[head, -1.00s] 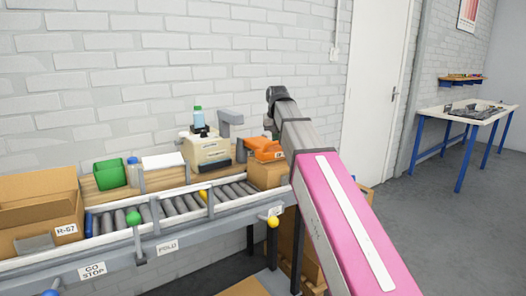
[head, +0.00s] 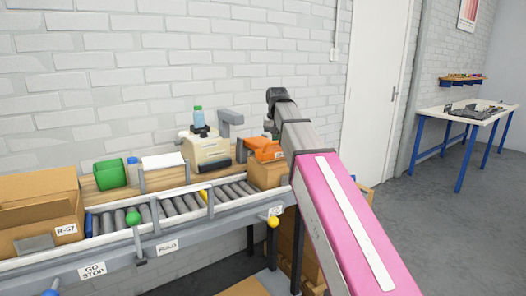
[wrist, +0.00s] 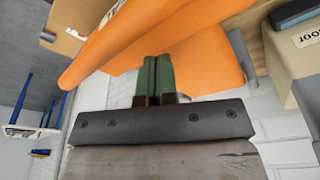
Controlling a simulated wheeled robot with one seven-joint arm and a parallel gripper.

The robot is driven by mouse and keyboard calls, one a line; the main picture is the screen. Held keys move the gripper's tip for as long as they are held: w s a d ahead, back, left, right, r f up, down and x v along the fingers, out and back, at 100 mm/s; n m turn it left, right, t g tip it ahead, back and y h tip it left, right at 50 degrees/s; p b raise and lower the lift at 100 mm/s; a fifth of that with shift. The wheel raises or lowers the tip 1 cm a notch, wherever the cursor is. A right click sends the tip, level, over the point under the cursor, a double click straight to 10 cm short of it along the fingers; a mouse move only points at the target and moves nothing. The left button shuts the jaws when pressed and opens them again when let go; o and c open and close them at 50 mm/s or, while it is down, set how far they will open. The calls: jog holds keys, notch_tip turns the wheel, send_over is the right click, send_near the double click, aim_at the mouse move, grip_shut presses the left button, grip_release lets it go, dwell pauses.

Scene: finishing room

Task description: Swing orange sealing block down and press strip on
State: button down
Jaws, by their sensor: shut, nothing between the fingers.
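The orange sealing block (head: 264,149) is at the right end of the conveyor, just above a brown carton (head: 266,175). In the wrist view the orange block (wrist: 195,35) fills much of the upper half, very close up. My gripper (wrist: 156,60) has its two green fingers together with nothing between them. Their tips are at the orange surface; I cannot tell whether they touch it. In the head view my gripper is mostly hidden behind my arm. I cannot make out the strip.
A cream tape machine (head: 208,151) stands left of the orange block. Further left are a green bin (head: 110,173) and an open carton (head: 40,200). A roller conveyor (head: 175,205) runs in front. The wall is close behind. Open floor (head: 440,220) lies to the right.

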jog(key=shift+f, duration=0.75)
dwell(1.1)
jog(key=shift+r, duration=0.1)
jog(key=shift+r, duration=3.4)
jog(key=shift+s, duration=0.1)
